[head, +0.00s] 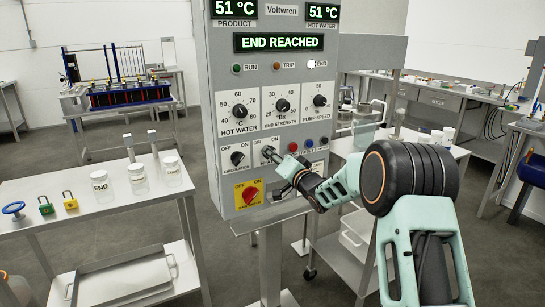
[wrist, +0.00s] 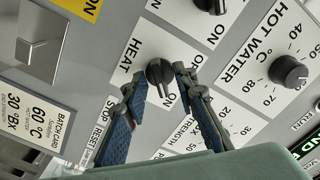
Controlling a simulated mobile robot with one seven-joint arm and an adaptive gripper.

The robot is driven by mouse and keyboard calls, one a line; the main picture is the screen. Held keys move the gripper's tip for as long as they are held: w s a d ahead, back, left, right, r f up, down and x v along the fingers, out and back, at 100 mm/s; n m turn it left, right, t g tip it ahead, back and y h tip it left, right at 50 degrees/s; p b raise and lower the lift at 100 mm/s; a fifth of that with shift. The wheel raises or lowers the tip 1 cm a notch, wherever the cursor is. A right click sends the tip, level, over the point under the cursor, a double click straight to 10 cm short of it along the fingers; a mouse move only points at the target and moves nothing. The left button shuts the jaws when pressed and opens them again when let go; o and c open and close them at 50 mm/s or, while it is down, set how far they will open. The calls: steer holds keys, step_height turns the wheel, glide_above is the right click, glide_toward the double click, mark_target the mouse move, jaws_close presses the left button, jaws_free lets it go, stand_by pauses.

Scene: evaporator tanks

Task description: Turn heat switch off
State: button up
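The heat switch is a dark rotary knob (wrist: 160,73) on a white plate marked HEAT and ON in the wrist view. Its light pointer mark appears turned toward the ON side. In the head view the heat switch plate (head: 250,148) sits right of the circulation switch, and its knob is partly hidden by my gripper. My gripper (head: 280,163) reaches the panel from the lower right. In the wrist view its fingertips (wrist: 161,78) are apart, one on each side of the knob. I cannot tell whether they touch it.
The circulation knob (head: 237,158) is close on the left. A red knob on a yellow plate (head: 250,192) is below. Small buttons (head: 308,144) and dials (head: 282,105) are close above and to the right. A table with jars (head: 138,182) stands left of the panel.

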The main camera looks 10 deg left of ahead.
steer(key=shift+c, duration=0.3)
jaws_close()
steer(key=shift+f+n+b, duration=0.1)
steer(key=shift+n+b, duration=0.2)
steer(key=n+b, duration=1.3)
steer(key=n, duration=0.4)
steer(key=shift+d, duration=0.1)
steer(key=shift+n, duration=0.3)
